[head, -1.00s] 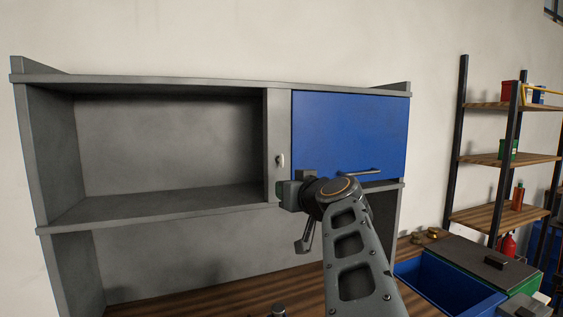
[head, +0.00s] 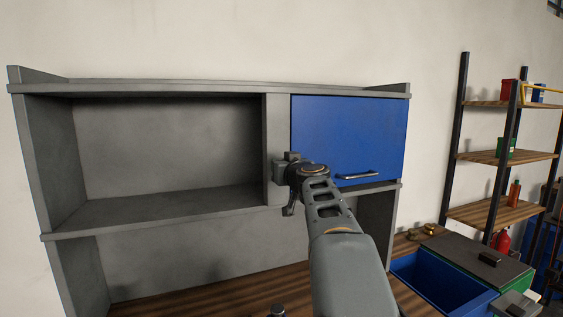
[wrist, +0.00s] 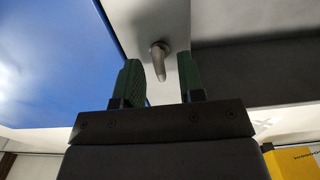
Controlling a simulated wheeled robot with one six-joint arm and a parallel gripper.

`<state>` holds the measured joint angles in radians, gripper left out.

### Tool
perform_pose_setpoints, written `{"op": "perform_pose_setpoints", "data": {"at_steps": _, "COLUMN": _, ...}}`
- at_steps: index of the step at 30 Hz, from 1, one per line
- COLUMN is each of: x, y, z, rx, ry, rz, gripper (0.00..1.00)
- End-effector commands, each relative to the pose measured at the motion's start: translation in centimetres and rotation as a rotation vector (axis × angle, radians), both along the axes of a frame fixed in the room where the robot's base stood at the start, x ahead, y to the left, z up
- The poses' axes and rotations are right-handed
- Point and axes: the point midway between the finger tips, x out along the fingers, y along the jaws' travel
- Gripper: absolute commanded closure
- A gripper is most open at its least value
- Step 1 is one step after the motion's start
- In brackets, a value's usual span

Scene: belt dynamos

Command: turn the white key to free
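The white key (wrist: 159,62) is a small pale lever on the narrow grey panel (head: 277,115) between the open shelf bay and the blue door (head: 347,135). In the wrist view the key shows between my gripper's two green fingers (wrist: 160,75), with a visible gap on each side. My gripper (head: 284,165) is open and in front of the panel in the head view, where it hides the key. I cannot tell how deep the key sits between the fingers.
The blue door is shut, with a bar handle (head: 357,176) right of my gripper. The open grey bay (head: 170,145) to the left is empty. Below is a wooden worktop (head: 205,295) with a blue bin (head: 440,280). A shelf rack (head: 490,158) stands at the right.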

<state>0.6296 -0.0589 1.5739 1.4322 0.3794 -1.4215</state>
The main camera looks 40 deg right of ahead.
Motion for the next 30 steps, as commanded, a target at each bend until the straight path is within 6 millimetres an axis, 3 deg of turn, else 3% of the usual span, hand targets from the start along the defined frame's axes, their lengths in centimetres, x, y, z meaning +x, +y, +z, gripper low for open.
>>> {"op": "perform_pose_setpoints", "data": {"at_steps": 13, "x": 0.77, "y": -0.16, "z": -0.06, "rx": 0.0, "ry": 0.001, "rz": 0.0, "gripper": 0.64}}
{"op": "perform_pose_setpoints", "data": {"at_steps": 24, "x": 0.76, "y": -0.15, "z": -0.05, "rx": 0.0, "ry": 0.001, "rz": 0.0, "gripper": 0.98}}
{"op": "perform_pose_setpoints", "data": {"at_steps": 30, "x": 0.75, "y": -0.15, "z": -0.05, "rx": 0.0, "ry": 0.001, "rz": 0.0, "gripper": 1.0}}
